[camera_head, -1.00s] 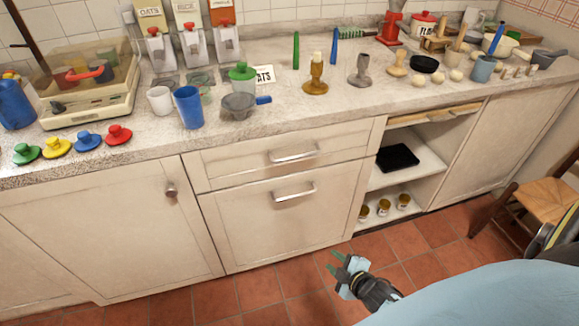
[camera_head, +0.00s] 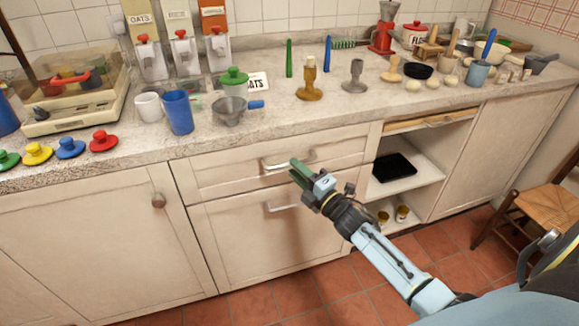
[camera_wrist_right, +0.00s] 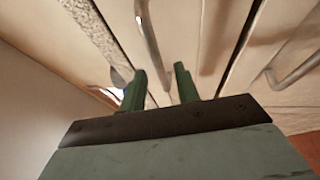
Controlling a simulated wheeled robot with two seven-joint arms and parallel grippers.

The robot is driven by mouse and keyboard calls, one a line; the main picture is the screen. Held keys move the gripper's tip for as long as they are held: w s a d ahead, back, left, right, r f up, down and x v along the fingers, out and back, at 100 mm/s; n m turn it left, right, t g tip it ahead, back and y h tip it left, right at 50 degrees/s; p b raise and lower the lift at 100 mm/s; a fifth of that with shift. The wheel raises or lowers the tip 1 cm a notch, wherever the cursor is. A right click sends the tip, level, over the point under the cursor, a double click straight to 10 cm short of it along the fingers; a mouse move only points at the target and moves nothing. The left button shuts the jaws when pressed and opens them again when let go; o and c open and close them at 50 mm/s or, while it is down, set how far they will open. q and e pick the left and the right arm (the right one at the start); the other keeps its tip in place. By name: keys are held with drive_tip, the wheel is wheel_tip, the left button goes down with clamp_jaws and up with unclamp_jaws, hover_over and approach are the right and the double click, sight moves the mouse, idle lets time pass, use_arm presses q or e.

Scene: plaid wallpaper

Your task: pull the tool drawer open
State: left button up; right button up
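The upper drawer (camera_head: 225,176) under the counter has a metal bar handle (camera_head: 273,165) and looks closed in the head view. My right gripper (camera_head: 297,170), with green fingers, is in front of this drawer by the right part of the handle. In the right wrist view the two fingers (camera_wrist_right: 159,75) are apart, and the upper drawer's handle (camera_wrist_right: 149,38) shows in line with the gap between them. I cannot tell whether the fingers touch it. My left gripper is not in view.
A lower drawer (camera_head: 240,245) with its own handle (camera_head: 280,208) sits beneath, partly behind my right arm. An open shelf with a black tray (camera_head: 394,167) is to the right. A wooden chair (camera_head: 540,205) stands farther right. The counter above holds many items.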

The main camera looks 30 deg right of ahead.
drive_tip(key=shift+x, duration=1.7)
clamp_jaws()
